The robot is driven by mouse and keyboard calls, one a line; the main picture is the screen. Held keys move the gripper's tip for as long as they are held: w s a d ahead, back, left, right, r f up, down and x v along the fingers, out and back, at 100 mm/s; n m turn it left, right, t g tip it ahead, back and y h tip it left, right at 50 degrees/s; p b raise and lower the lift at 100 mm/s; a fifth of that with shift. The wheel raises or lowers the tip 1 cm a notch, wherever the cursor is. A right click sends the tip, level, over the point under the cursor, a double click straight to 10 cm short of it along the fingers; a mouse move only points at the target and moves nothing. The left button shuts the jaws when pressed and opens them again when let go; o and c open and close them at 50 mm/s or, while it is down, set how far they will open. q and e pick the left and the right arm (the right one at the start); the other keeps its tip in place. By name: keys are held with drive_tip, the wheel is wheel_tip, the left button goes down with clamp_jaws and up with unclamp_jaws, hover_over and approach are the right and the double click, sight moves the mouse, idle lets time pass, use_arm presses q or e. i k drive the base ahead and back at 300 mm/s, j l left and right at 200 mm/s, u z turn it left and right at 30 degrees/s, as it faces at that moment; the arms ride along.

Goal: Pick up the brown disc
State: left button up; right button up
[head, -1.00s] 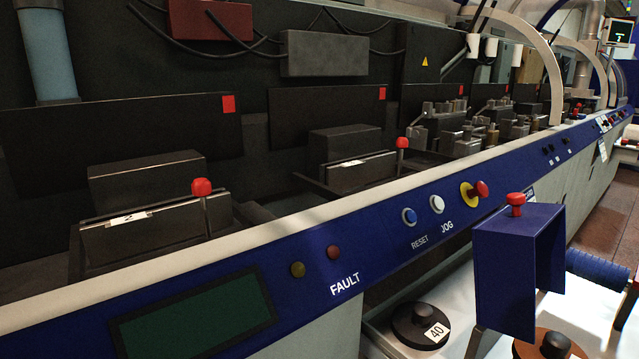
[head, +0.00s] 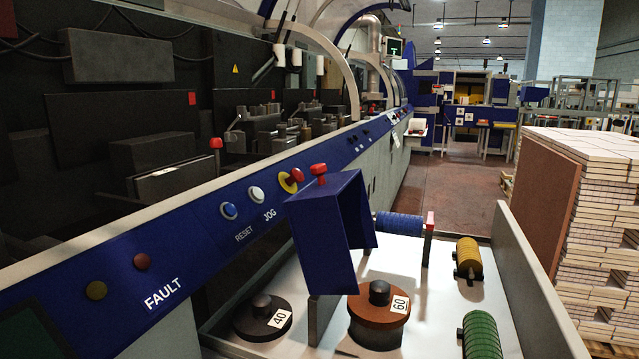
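The brown disc (head: 378,318) lies on the white tray to the right of a thin upright divider. It has a dark round knob on top and a white label reading 60. Its front edge is near the lower part of the head view. Neither of my grippers shows in this view.
A dark disc (head: 264,320) labelled 40 lies left of the divider. A blue box-shaped guard (head: 331,230) with a red knob stands just behind the discs. Blue (head: 400,226), yellow (head: 468,257) and green (head: 482,335) spools sit around the white tray (head: 432,290). Stacked blocks (head: 600,230) stand at right.

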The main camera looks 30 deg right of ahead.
sight(381, 306)
drive_tip(key=z, duration=1.25)
drive_tip(key=l+u, duration=0.1)
drive_tip(key=k, duration=0.05)
